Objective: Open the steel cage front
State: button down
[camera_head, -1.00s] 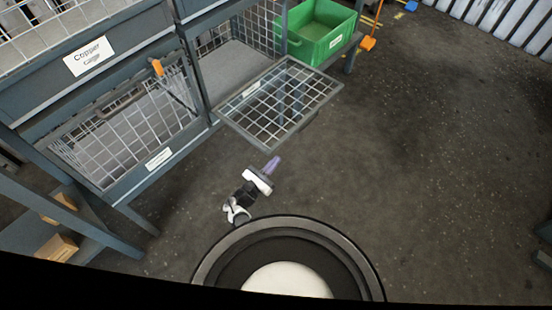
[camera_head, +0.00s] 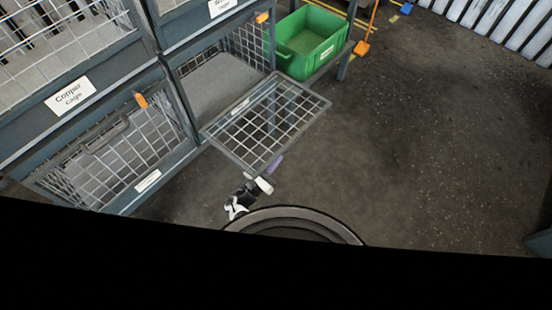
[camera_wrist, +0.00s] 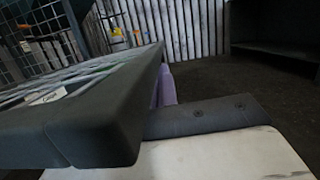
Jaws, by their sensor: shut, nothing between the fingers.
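A mesh front (camera_head: 265,121) with a dark frame is swung down and sticks out nearly level from an open cage bay (camera_head: 215,85); the small label on it is too small to read. My gripper (camera_head: 275,165) has purple fingers and a white body, and is shut and empty at the front's outer near edge. In the wrist view the front's frame corner (camera_wrist: 95,125) fills the left, close to the camera. The purple fingers (camera_wrist: 166,87) show just beyond its edge, partly hidden by it. I cannot tell whether they touch it.
A shut mesh front (camera_head: 115,150) with an orange latch (camera_head: 140,100) is to the left, below a "Copper Cage" label (camera_head: 70,95). A green bin (camera_head: 310,42) stands behind the open front. An orange tool (camera_head: 362,47) is beyond it. The floor (camera_head: 430,150) at right is clear.

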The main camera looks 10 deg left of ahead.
jog(key=shift+r, duration=0.2)
jog(key=r+n+p, duration=0.1)
jog(key=r+p, duration=0.3)
jog(key=r+n+y+p, duration=0.1)
jog(key=r+n+p, duration=0.1)
jog(key=p, duration=0.3)
jog(key=shift+w+a+r+t, duration=0.1)
jog(key=shift+r+t, duration=0.1)
jog(key=shift+r, duration=0.25)
jog(key=shift+w+a+r+t, duration=0.1)
jog(key=shift+r+t, duration=0.1)
jog(key=shift+r, duration=0.25)
jog(key=shift+a+r+p, duration=0.15)
jog(key=shift+r+p, duration=0.3)
jog(key=shift+r, duration=0.1)
jog(key=shift+f+b, duration=0.5)
jog(key=shift+f, duration=0.05)
jog(key=f+b, duration=0.1)
jog(key=d+f+b, duration=0.1)
jog(key=f+b, duration=0.1)
jog(key=shift+s+f, duration=0.2)
jog(key=b+v, duration=0.2)
jog(key=v, duration=0.8)
jog(key=shift+s+r, duration=0.2)
jog(key=shift+r, duration=0.2)
